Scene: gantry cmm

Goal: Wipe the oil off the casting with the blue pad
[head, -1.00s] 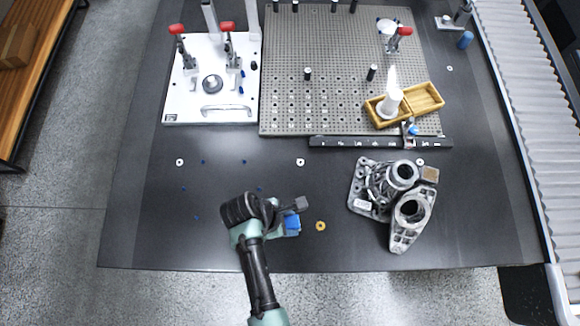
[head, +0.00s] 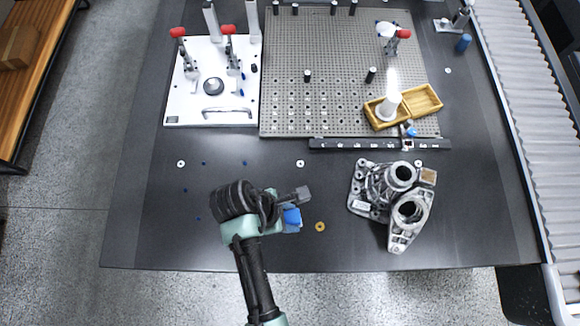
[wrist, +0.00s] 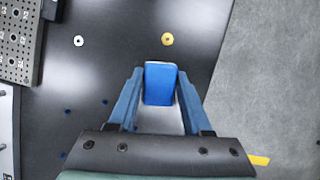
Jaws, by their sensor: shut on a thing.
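The blue pad (head: 291,218) is between the jaws of my gripper (head: 296,206), left of the casting and over the dark table. In the wrist view the pad (wrist: 160,84) sits between the two blue fingers of my gripper (wrist: 159,78), which are shut on it. The grey metal casting (head: 413,232), with two round bores and a flat flange, lies on the table to the right, apart from the gripper. The casting is not in the wrist view.
A brass washer (head: 320,226) lies between pad and casting. Behind are a black rail (head: 335,144), a wooden tray (head: 425,100), a perforated plate (head: 330,50) and a white clamp fixture (head: 190,108).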

